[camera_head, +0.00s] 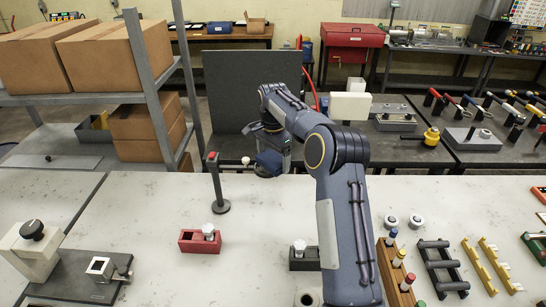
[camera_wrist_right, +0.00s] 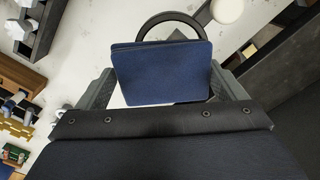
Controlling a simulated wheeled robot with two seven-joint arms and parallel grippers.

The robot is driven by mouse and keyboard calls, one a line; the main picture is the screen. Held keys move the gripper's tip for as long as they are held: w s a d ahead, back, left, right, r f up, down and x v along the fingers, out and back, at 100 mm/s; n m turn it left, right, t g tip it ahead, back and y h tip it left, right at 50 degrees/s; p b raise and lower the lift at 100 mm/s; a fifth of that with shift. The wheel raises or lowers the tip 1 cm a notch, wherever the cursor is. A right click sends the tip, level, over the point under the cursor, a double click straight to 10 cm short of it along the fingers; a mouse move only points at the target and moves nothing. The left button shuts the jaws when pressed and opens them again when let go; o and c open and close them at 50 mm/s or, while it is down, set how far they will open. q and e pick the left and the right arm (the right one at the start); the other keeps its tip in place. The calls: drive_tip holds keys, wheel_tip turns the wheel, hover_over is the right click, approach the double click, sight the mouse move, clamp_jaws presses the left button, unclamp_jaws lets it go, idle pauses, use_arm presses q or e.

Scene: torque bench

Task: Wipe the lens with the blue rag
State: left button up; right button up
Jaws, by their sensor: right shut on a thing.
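My right gripper (camera_head: 268,150) is at the far edge of the pale table, at the end of the arm reaching forward. It is shut on the blue rag (camera_head: 267,163), which shows as a flat dark blue pad (camera_wrist_right: 162,72) between the fingers in the right wrist view. Just beyond the rag in that view is a black ring (camera_wrist_right: 153,27), which looks like the lens rim. The rag covers its near part, so I cannot tell whether they touch. A white round knob (camera_wrist_right: 228,10) is beside the ring. My left gripper is not in view.
A dark post with a red top (camera_head: 215,180) stands left of the gripper. A red block with a white knob (camera_head: 200,241) and a dark block (camera_head: 303,259) sit on the table. A dark upright panel (camera_head: 235,85) stands behind.

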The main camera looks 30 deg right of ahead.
sight(260, 158)
drive_tip(key=shift+f, duration=0.25)
drive_tip(key=shift+w+a+r+p, duration=0.1)
drive_tip(key=shift+w+a+p, duration=0.2)
drive_tip(key=shift+a+p, duration=0.3)
drive_tip(key=shift+w+a, duration=0.5)
drive_tip(key=shift+a, duration=0.3)
drive_tip(key=shift+w+a, duration=0.15)
drive_tip(key=shift+a, duration=0.15)
drive_tip(key=shift+w+a, duration=0.1)
drive_tip(key=shift+s+d+r+b, duration=0.1)
drive_tip(key=shift+s+d, duration=0.25)
drive_tip(key=shift+d, duration=0.25)
drive_tip(key=shift+s+d+b, duration=0.15)
drive_tip(key=shift+s+d, duration=0.25)
drive_tip(key=shift+d, duration=0.2)
drive_tip(key=shift+s+d+r+b, duration=0.1)
drive_tip(key=shift+s+d, duration=0.25)
drive_tip(key=shift+d, duration=0.25)
